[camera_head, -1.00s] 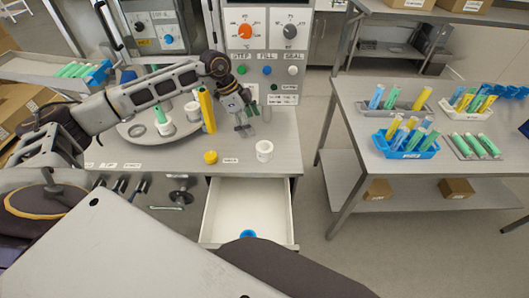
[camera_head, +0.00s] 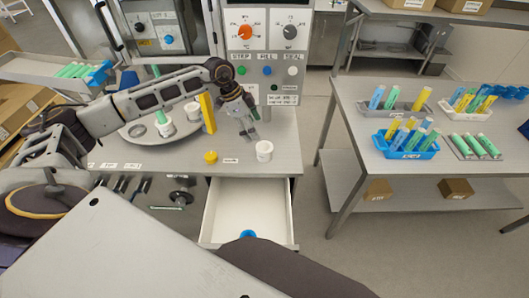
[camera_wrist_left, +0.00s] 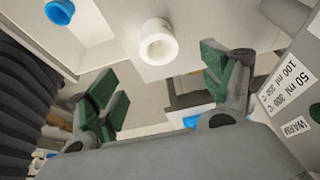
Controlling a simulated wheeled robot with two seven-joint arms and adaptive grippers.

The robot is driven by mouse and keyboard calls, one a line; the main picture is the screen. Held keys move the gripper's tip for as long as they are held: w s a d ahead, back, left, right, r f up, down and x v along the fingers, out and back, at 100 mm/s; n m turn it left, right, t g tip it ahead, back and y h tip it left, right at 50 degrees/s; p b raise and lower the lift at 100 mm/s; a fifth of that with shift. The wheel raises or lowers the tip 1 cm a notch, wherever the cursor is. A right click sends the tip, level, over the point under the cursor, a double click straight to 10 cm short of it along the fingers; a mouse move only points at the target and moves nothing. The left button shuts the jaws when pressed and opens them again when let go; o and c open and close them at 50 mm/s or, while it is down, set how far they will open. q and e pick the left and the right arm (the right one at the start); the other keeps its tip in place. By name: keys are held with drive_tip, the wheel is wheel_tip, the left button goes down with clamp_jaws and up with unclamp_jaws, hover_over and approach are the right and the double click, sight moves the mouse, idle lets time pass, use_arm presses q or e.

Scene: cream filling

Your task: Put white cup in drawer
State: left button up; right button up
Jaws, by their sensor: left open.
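The white cup (camera_head: 264,151) stands upright on the grey worktop near its right front corner. It also shows in the left wrist view (camera_wrist_left: 158,42), ahead of and between the two fingers. My left gripper (camera_head: 250,137) is open and empty, just left of and behind the cup; in the left wrist view its green-padded fingers (camera_wrist_left: 160,88) are wide apart. The drawer (camera_head: 247,212) below the worktop is pulled out, with a blue round item (camera_head: 248,234) at its front end. That blue item also shows in the left wrist view (camera_wrist_left: 60,12). My right gripper is not in view.
A yellow cap (camera_head: 211,157) lies left of the cup. The machine panel (camera_head: 268,50) rises behind. A separate table (camera_head: 350,100) with tube racks is at right.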

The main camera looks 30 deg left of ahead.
use_arm(q)
hover_over(265, 147)
drive_tip(key=s+a, duration=0.1)
drive_tip(key=s, duration=0.1)
drive_tip(key=shift+a+f+p, duration=0.1)
drive_tip(key=shift+f+p, duration=0.2)
drive_tip(key=shift+f, duration=2.75)
drive_tip(key=shift+f, duration=0.1)
drive_tip(key=shift+d+f, duration=0.25)
drive_tip(key=shift+f, duration=0.2)
drive_tip(key=shift+p+x, duration=0.6)
drive_tip(key=shift+x, duration=1.4)
drive_tip(key=shift+s+a, duration=0.1)
drive_tip(key=shift+c, duration=0.4)
drive_tip(key=c, duration=1.2)
drive_tip(key=shift+r, duration=0.15)
wheel_tip(265, 147, up, 10)
drive_tip(key=b, duration=0.1)
